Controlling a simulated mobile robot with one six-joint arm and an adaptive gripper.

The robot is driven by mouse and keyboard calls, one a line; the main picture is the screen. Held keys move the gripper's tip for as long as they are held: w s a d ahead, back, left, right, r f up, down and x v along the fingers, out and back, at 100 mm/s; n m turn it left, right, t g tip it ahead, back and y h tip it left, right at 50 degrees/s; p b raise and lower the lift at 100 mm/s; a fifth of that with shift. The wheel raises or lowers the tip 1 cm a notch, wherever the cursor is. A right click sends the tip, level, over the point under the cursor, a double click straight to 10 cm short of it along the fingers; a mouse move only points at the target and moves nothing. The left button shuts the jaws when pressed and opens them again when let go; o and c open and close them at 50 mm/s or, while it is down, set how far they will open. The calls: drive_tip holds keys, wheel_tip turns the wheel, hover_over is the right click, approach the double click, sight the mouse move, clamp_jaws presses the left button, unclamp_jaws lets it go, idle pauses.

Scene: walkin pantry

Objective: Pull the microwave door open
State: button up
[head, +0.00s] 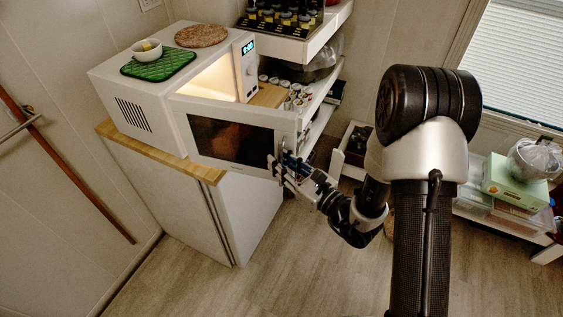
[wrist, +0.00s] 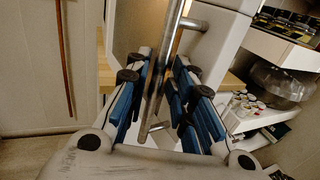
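The white microwave (head: 150,97) stands on the wooden top of a white cabinet. Its door (head: 232,140) is swung well open toward the front, with the lit interior (head: 215,82) showing behind it. The vertical metal handle (head: 279,160) is on the door's free right edge. My gripper (head: 285,167) is at that handle. In the wrist view the handle bar (wrist: 169,50) passes between my two blue-padded fingers (wrist: 164,85). Gaps seem to show between the bar and the pads, so the fingers look open around it; any contact is hard to see.
A green mat (head: 158,66) with a bowl (head: 147,49) and a cork trivet (head: 201,35) lie on the microwave. Shelves with jars (head: 296,97) stand close to the right of it. Bare floor (head: 285,275) lies in front of the cabinet (head: 190,195).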

drive_tip(key=shift+o, duration=0.4)
drive_tip(key=shift+a, duration=0.1)
drive_tip(key=v, duration=1.2)
drive_tip(key=shift+r, duration=0.15)
